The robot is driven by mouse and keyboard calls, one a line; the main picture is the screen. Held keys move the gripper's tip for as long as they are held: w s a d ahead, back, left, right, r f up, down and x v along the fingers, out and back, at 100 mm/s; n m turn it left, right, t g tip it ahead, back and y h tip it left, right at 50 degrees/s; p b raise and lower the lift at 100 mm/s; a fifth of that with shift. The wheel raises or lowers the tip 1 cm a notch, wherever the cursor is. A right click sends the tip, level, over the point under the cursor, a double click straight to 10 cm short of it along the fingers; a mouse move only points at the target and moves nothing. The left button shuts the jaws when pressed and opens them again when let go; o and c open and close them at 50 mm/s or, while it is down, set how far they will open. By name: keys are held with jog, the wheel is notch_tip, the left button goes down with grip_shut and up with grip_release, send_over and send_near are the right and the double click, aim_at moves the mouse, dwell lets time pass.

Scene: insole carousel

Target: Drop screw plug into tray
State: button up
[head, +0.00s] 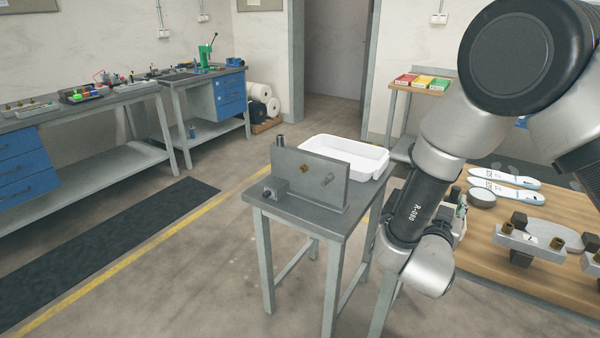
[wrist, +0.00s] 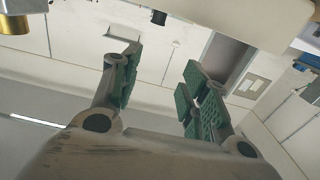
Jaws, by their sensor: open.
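The white tray (head: 350,150) stands at the back of the small grey table and looks empty in the part I can see. In front of it, an upright grey plate (head: 330,194) hides some of the tray. A small brass-coloured plug (head: 305,169) and a grey stub (head: 327,179) show on the plate's face; I cannot tell which is the screw plug. In the wrist view my gripper (wrist: 158,92) is open, with green pads apart and nothing between them. In the head view my arm hangs right of the small table.
A wooden table (head: 530,285) at right carries insoles (head: 505,190) and fixtures with brass parts. A workbench (head: 80,108) lines the left wall. The floor between is clear.

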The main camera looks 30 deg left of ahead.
jog(key=s, duration=1)
jog(key=shift+s+a, duration=0.2)
